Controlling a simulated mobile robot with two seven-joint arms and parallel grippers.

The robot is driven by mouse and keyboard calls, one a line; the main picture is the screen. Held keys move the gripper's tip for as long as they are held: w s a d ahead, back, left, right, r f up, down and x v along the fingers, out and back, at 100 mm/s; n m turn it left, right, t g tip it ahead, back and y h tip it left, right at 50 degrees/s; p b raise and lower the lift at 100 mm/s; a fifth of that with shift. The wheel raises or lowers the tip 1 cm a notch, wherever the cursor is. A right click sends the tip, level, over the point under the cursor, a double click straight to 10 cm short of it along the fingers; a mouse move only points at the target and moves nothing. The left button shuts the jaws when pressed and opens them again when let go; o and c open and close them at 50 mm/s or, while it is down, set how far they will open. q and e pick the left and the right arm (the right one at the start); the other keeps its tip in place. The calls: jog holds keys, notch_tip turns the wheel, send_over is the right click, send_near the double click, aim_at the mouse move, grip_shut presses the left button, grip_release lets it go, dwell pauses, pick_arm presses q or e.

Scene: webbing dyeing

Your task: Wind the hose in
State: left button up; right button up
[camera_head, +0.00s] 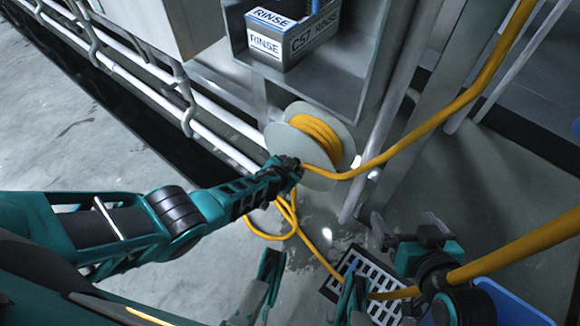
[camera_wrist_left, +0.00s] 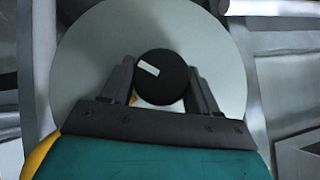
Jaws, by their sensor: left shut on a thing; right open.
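The reel (camera_head: 342,133) has pale grey flanges and several turns of yellow hose on its drum. The yellow hose (camera_head: 432,122) runs from it to the upper right. A slack loop (camera_head: 270,236) hangs below the reel. My left gripper (camera_head: 290,165) is at the reel's near face, covering part of it. In the left wrist view, its fingers are shut on a round black knob (camera_wrist_left: 160,78) with a white mark, in front of the pale flange (camera_wrist_left: 85,70). My right gripper (camera_head: 408,230) is open and empty, low on the right, apart from the reel.
A grey bin labelled RINSE (camera_head: 264,45) sits on a metal shelf above the reel. White pipes (camera_head: 150,80) run along the left. A floor grate (camera_head: 355,262) and a blue object (camera_head: 512,302) lie lower right. The concrete floor at left is open.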

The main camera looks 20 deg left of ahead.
pick_arm(q)
jog(key=shift+y, duration=0.3)
jog(key=shift+f+m+t+y+b, duration=0.1)
jog(key=shift+m+t+y+b, duration=0.3)
jog(key=shift+m+y+b, duration=0.1)
jog(key=shift+m+t+y, duration=0.3)
jog(key=shift+y, duration=0.2)
pick_arm(e)
jog(key=shift+w+a+f, duration=0.15)
jog(key=shift+w+a, duration=0.05)
jog(key=shift+w, duration=0.05)
pick_arm(q)
jog(key=o, duration=1)
pick_arm(e)
jog(key=shift+s+f, duration=0.15)
jog(key=shift+s, duration=0.05)
